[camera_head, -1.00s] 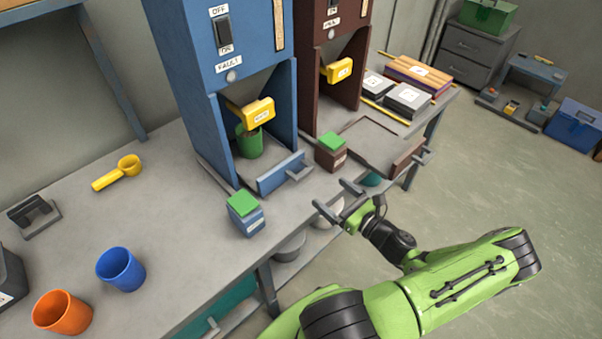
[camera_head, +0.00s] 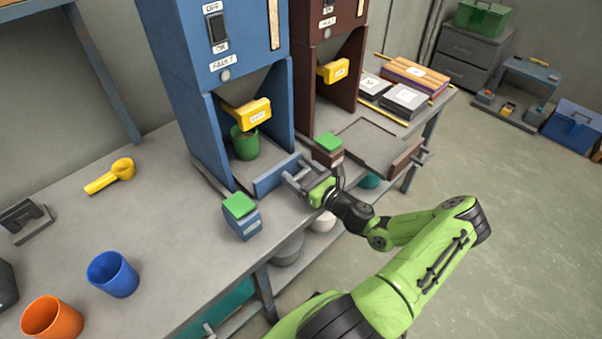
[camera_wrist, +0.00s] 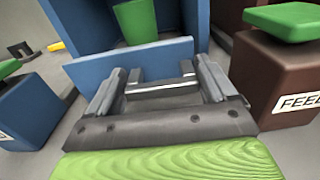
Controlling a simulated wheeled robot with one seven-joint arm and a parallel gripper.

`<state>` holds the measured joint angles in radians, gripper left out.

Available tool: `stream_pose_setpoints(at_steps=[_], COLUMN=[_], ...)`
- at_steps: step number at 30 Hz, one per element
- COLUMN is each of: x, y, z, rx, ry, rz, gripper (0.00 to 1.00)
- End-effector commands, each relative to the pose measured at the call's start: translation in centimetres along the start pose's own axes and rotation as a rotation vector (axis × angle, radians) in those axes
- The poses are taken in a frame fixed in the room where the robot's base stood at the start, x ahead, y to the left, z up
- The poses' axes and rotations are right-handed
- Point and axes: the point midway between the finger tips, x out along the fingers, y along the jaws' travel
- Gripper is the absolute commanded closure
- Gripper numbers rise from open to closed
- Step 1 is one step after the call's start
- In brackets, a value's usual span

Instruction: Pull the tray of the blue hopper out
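The blue hopper (camera_head: 232,50) stands on the bench, with a green cup (camera_head: 245,143) inside its opening under a yellow lever. Its tray has a blue front panel (camera_head: 268,180) with a grey bar handle, which also shows in the wrist view (camera_wrist: 160,89). My gripper (camera_head: 300,174) is at the tray front. In the wrist view my gripper (camera_wrist: 162,85) is open, with one finger at each end of the handle bar. I cannot tell whether the fingers touch the handle. The green cup (camera_wrist: 134,22) stands behind the panel.
A blue box with a green top (camera_head: 241,214) stands left of my gripper, and a brown one (camera_head: 328,150) close on its right. The brown hopper (camera_head: 338,85) and its tray (camera_head: 375,145) are farther right. Blue (camera_head: 113,274) and orange (camera_head: 52,318) cups stand at front left.

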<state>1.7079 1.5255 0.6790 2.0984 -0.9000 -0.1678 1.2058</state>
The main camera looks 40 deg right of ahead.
Motion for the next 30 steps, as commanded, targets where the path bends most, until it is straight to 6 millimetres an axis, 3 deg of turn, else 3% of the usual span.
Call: stream_pose_setpoints(at_steps=[1, 9, 14, 19, 23, 30], x=[0.0, 0.0, -0.4, -2.2, -4.8, -10.9], y=[0.0, 0.0, 0.0, -0.1, -0.1, -0.1], z=[0.0, 0.0, 0.0, 0.1, 0.1, 0.1], rx=[0.000, -0.001, 0.000, 0.001, 0.001, 0.000], ry=[0.000, 0.000, 0.001, 0.003, 0.003, 0.005], rz=[0.000, 0.000, -0.001, -0.002, -0.003, -0.005], gripper=[0.32, 0.70, 0.70, 0.71, 0.71, 0.71])
